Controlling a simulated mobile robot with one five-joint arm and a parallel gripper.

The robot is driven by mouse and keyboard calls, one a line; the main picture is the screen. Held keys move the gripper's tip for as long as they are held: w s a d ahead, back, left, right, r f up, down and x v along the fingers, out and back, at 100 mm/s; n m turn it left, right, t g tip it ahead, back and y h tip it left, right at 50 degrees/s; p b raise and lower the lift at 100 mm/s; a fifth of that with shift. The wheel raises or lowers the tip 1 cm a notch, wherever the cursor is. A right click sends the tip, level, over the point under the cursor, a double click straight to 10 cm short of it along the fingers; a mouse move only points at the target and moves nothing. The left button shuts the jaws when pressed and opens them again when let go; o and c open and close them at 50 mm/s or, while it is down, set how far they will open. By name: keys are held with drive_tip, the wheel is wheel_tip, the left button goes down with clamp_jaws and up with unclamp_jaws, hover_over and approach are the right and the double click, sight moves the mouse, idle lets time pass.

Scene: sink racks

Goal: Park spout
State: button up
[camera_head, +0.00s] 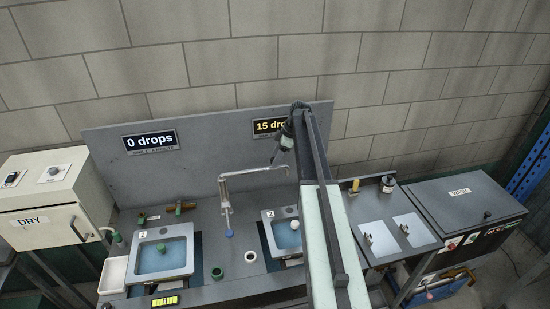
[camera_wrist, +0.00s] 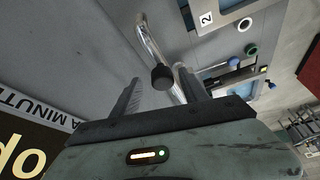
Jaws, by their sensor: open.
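The spout (camera_head: 250,171) is a thin silver pipe. In the head view it rises from a post on the counter between basin 1 (camera_head: 150,253) and basin 2 (camera_head: 270,235), and its upper arm points right towards basin 2. My gripper (camera_wrist: 159,84) is open, with one finger on each side of that end piece in the picture. I cannot tell whether a finger touches it. In the head view my gripper (camera_head: 284,143) is small and partly hidden, above the spout's right end.
A back panel (camera_head: 205,161) stands behind the counter, with a "0 drops" display (camera_head: 150,141) and a partly hidden "15" display (camera_head: 268,126). A white DRY box (camera_head: 40,225) stands left and a dark WASH unit (camera_head: 468,205) right. My arm hides part of basin 2.

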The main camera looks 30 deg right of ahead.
drive_tip(key=p+v, duration=0.4)
drive_tip(key=v, duration=0.2)
drive_tip(key=s+a+f+m+g+h, duration=0.15)
drive_tip(key=s+a+m, duration=0.45)
drive_tip(key=s+a, duration=0.7)
drive_tip(key=s+a+m+h, duration=0.2)
drive_tip(key=s+a+m, duration=0.4)
drive_tip(key=s+a, duration=0.65)
drive_tip(key=shift+m+g+h, duration=0.25)
drive_tip(key=shift+m, duration=0.05)
drive_tip(key=a+f+b, duration=0.1)
drive_tip(key=f+b, duration=0.7)
drive_tip(key=a+f+b, duration=0.1)
drive_tip(key=f+b, duration=0.7)
drive_tip(key=a+f+b, duration=0.1)
drive_tip(key=f+b, duration=0.6)
drive_tip(key=f, duration=0.1)
drive_tip(key=shift+s+a+f+b, duration=0.1)
drive_tip(key=shift+s+f+b, duration=0.1)
drive_tip(key=shift+b, duration=0.2)
drive_tip(key=shift+r, duration=0.25)
